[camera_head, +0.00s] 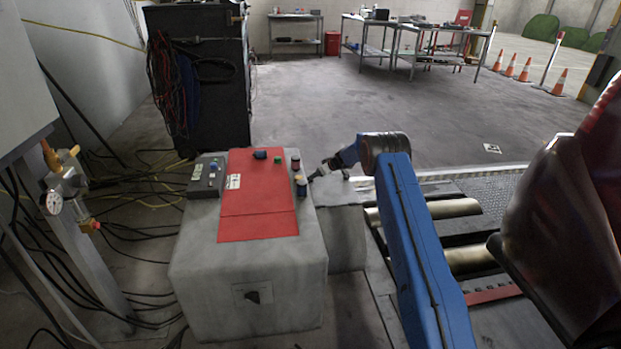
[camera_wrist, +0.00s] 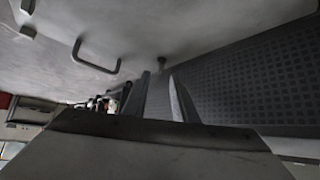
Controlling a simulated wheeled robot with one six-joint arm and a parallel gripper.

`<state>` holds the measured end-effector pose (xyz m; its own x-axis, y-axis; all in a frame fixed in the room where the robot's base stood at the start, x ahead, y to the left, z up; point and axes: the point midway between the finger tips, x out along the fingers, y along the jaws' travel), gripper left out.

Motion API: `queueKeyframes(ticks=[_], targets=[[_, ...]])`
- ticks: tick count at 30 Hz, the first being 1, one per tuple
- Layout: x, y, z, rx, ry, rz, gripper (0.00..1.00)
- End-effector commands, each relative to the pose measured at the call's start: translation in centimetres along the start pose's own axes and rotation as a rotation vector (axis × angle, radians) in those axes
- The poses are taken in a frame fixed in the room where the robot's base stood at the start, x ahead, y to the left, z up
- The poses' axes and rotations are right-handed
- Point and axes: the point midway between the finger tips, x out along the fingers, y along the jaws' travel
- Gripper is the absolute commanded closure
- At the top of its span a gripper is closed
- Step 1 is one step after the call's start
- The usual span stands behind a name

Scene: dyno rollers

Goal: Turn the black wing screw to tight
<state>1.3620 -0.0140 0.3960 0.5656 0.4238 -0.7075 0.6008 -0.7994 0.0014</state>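A small dark knob-like piece (camera_wrist: 161,62) sticks out from a grey surface in the wrist view, just beyond my fingertips. It may be the black wing screw, but its wings and turn angle are too small to tell. My gripper (camera_wrist: 161,80) points at it with two fingers apart and a gap between them. I see nothing held, and the fingers do not appear to touch the piece. In the head view my gripper (camera_head: 318,174) is at the right side of the red-topped grey block (camera_head: 250,285). I cannot make out the screw there.
A dark bent handle (camera_wrist: 95,58) stands out from the grey surface, left of the fingers. Dark patterned plate (camera_wrist: 255,85) lies to the right. Knobs (camera_head: 301,187) line the red panel's right edge. Metal rollers (camera_head: 468,260) and a dark red body (camera_head: 575,220) are right of my arm.

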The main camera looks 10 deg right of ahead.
Motion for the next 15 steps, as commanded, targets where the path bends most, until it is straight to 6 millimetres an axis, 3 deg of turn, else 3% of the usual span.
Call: queueKeyframes(ticks=[6, 15], targets=[[2.6, -0.1, 0.0, -0.001, 0.0, 0.0, 0.75], [3.8, -0.1, -0.1, 0.0, 0.0, 0.0, 0.75]])
